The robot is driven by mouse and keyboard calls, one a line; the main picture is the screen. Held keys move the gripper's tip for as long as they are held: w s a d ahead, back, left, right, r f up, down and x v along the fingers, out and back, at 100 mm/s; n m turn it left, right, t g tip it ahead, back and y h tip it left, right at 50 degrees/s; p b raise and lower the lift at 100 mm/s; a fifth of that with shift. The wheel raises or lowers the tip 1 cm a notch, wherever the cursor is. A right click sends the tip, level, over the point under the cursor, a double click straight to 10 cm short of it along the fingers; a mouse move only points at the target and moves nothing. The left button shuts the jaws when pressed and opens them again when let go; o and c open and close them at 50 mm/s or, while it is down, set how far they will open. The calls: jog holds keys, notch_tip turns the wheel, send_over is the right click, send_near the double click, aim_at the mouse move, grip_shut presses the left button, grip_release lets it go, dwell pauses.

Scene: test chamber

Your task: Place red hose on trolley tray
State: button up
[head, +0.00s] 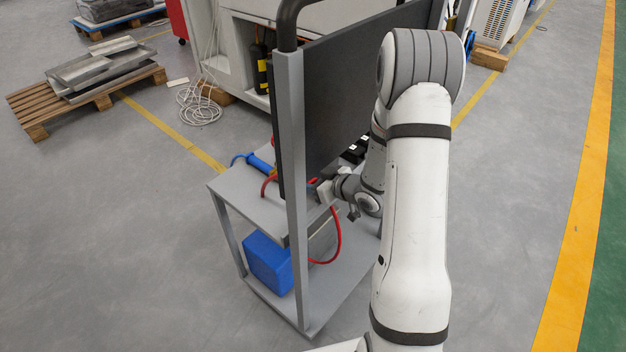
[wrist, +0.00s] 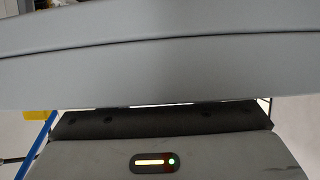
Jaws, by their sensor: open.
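The red hose (head: 338,238) lies partly on the trolley's upper tray (head: 237,188). One stretch loops down over the tray's side towards the lower shelf; another red bend (head: 267,184) shows at the left, behind the upright post. My gripper (head: 314,190) is open, at about tray height beside the dark panel, close to the hose. The post and panel partly hide its fingertips, and I cannot tell whether it touches the hose. In the wrist view a large grey surface fills the upper part, and no hose is recognisable there.
The trolley's grey post (head: 292,160) and tall dark panel (head: 330,90) stand close to my arm. A blue hose or tool (head: 258,163) is on the upper tray. A blue box (head: 268,263) sits on the lower shelf (head: 325,300). Open floor lies left and right.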

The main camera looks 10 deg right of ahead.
jog(key=s+d+r+m+g+h+p, duration=0.1)
jog(key=s+d+r+m+g+h, duration=0.25)
jog(key=s+d+r+h, duration=0.8)
jog(key=s+a+r+m+g+y, duration=0.1)
jog(key=s+a+r+g+y, duration=0.1)
jog(key=s+a, duration=0.4)
jog(key=s+a+r+m+g+y, duration=0.2)
jog(key=s+a+r, duration=0.3)
jog(key=s, duration=0.5)
jog(key=shift+s+a+r+g, duration=0.3)
jog(key=shift+a+g, duration=0.3)
jog(key=shift+g, duration=0.05)
jog(key=shift+m, duration=0.25)
